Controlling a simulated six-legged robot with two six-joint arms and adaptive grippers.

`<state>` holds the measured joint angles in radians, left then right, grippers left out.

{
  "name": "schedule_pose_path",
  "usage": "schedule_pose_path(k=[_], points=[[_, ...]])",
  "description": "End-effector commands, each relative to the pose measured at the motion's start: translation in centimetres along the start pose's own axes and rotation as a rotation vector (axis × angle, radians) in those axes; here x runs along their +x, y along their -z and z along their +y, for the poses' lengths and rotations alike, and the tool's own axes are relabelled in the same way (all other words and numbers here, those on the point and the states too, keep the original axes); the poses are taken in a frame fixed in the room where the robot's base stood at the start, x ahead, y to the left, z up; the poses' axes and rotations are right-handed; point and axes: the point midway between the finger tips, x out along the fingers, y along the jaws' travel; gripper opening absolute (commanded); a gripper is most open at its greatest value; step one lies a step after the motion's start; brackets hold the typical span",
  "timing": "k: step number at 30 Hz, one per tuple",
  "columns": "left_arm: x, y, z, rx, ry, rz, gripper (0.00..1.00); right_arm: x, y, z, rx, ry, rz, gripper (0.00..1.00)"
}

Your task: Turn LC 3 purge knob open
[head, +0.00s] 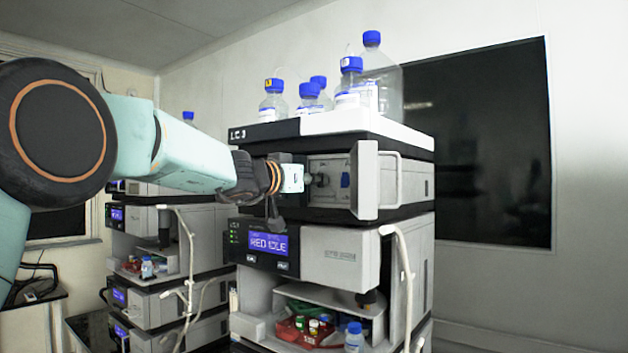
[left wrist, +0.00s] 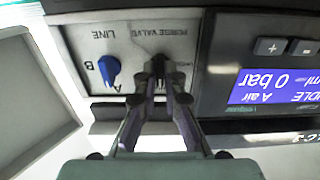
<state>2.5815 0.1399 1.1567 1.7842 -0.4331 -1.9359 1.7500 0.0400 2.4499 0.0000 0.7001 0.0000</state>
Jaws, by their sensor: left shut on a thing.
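The LC 3 stack (head: 345,123) stands in the middle of the head view, with a pump panel (head: 329,166) in its upper module. In the left wrist view the panel (left wrist: 85,45) is upside down and reads "PURGE VALVE" and "LINE". My left gripper (head: 312,181) reaches this panel from the left. In the left wrist view my left gripper (left wrist: 159,78) is shut on the dark purge knob (left wrist: 159,62), which its fingertips mostly hide. The knob's angle cannot be told. My right gripper is in neither view.
An open white door (head: 364,180) stands right of the panel. Blue-capped bottles (head: 350,85) stand on top. A display (head: 268,242) is below.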

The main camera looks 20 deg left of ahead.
Motion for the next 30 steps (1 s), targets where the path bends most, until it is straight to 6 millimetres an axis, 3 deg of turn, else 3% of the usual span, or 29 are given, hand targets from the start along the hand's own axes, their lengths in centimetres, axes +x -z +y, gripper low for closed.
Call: schedule_pose_path(k=[16, 30], points=[[-0.1, -0.1, -0.2, -0.052, 0.004, 0.001, 0.0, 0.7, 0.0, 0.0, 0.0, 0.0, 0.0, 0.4], [-0.1, -0.2, -0.3, -0.409, 0.004, 0.003, 0.0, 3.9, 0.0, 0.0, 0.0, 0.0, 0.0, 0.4]])
